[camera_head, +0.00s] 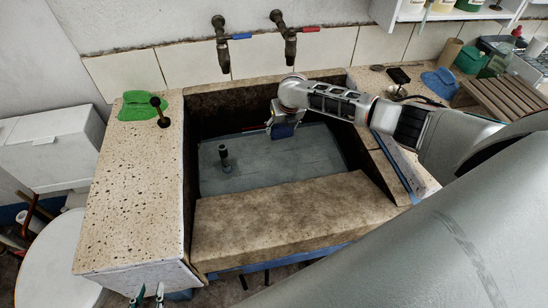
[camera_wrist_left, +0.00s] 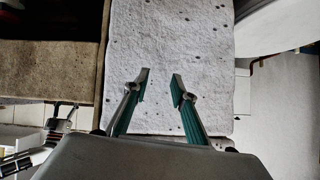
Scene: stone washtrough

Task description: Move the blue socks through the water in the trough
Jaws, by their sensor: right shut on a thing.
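The blue socks (camera_head: 283,131) show as a small dark blue bundle at the jaws of my right gripper (camera_head: 284,122). My right gripper is over the grey water (camera_head: 300,155) in the stone trough (camera_head: 270,215), towards its back, and is shut on the socks. I cannot tell how far the bundle dips into the water. My left gripper (camera_head: 149,296) is at the bottom edge of the head view, by the front of the trough's left ledge. In the left wrist view it is open and empty (camera_wrist_left: 160,84) over pale speckled stone.
A dark upright pipe (camera_head: 225,160) stands in the water left of the socks. Two taps (camera_head: 221,45) (camera_head: 288,40) hang above the back. A green cloth (camera_head: 140,106) and a dark-knobbed peg (camera_head: 160,113) are on the left ledge. A blue cloth (camera_head: 440,83) lies at the right.

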